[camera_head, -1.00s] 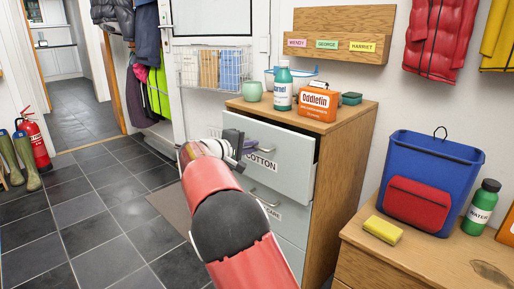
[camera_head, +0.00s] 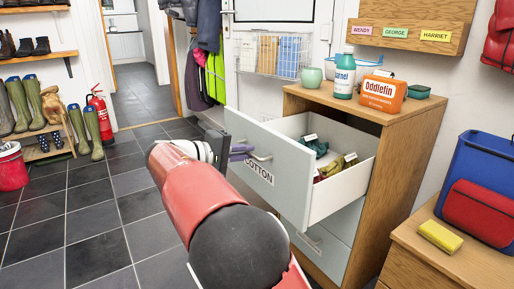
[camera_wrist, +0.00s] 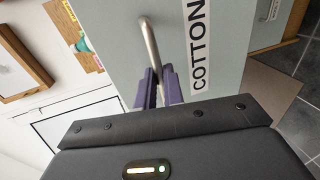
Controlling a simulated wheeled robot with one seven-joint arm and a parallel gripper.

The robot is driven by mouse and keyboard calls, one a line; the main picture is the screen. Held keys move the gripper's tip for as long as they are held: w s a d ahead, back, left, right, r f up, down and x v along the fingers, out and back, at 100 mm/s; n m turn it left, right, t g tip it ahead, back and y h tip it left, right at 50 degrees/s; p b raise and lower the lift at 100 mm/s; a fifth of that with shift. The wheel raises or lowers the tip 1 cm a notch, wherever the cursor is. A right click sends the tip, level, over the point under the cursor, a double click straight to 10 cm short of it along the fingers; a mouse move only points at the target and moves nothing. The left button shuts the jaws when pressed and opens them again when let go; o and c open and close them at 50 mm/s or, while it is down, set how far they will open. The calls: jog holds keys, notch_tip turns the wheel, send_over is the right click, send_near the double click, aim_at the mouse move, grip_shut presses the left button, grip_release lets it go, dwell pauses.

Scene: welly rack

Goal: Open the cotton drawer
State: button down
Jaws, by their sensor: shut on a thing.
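The cotton drawer (camera_head: 283,172) is the top drawer of a wooden cabinet (camera_head: 363,183). It is pulled well out, and its white inside shows teal and dark red and olive bundles with small tags. Its grey front carries a COTTON label (camera_wrist: 200,45) and a metal bar handle (camera_wrist: 152,48). My gripper (camera_head: 242,153) is at the handle, in front of the drawer face. In the wrist view its purple fingers (camera_wrist: 160,87) are shut on the handle. My arm hides part of the lower drawers.
A teal bottle (camera_head: 344,76), an orange Oddlefin box (camera_head: 383,93) and a green cup (camera_head: 311,77) stand on the cabinet top. A low wooden bench (camera_head: 447,262) with a yellow sponge (camera_head: 440,236) is at the right.

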jog(key=shift+s+a, duration=0.35)
jog(key=c, duration=1.5)
grip_release()
jog(key=shift+a, duration=0.1)
jog(key=v, duration=0.7)
jog(key=shift+s+a+p, duration=0.2)
jog(key=shift+a+p, duration=0.05)
jog(key=shift+p, duration=0.1)
jog(key=shift+a, duration=0.1)
